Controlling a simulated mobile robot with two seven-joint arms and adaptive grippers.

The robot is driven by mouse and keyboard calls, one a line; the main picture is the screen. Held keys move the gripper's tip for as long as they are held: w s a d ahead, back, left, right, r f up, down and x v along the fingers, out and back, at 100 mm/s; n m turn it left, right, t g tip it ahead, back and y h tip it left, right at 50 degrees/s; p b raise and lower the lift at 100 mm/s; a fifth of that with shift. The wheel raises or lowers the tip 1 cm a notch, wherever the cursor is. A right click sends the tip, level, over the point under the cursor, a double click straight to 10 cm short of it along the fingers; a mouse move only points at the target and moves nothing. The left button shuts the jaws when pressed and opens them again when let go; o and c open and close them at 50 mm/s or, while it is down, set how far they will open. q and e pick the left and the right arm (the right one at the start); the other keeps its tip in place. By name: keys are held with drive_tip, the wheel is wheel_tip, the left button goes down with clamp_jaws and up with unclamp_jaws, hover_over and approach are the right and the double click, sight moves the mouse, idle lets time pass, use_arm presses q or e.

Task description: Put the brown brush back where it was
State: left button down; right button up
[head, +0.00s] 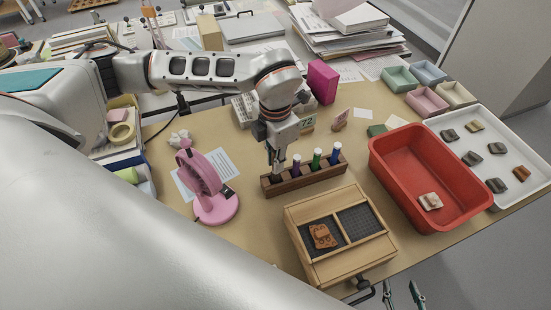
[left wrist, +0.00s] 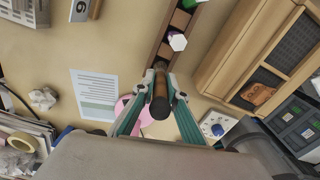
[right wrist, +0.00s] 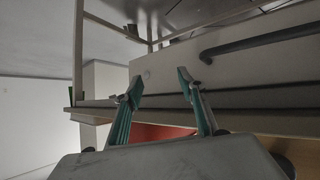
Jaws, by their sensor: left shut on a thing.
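The dark wooden rack (head: 310,178) stands mid-table with a purple-handled, a green-handled and a blue-handled tool upright in it. My left gripper (head: 275,168) points down at the rack's left end. In the left wrist view it is shut on the brown brush (left wrist: 160,95), seen nearly end-on between the fingertips. The brush lines up with the end of the rack (left wrist: 172,40). I cannot tell how deep its lower end sits in the slot. My right gripper (right wrist: 160,82) is open and empty, low by the table's front edge; its fingertips show in the head view (head: 402,290).
A wooden box (head: 340,235) with a brown sherd lies in front. A red tub (head: 420,165) and a white tray of sherds (head: 515,150) are to the right. A magenta block (head: 322,82) stands behind.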

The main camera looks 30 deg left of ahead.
use_arm(q)
drive_tip(key=c, duration=2)
unclamp_jaws()
drive_tip(key=shift+r, duration=0.1)
drive_tip(key=shift+r+p, duration=0.4)
drive_tip(key=shift+r, duration=0.05)
wheel_tip(320, 180, up, 12)
drive_tip(key=shift+r+b, duration=0.15)
drive_tip(key=shift+b, duration=0.3)
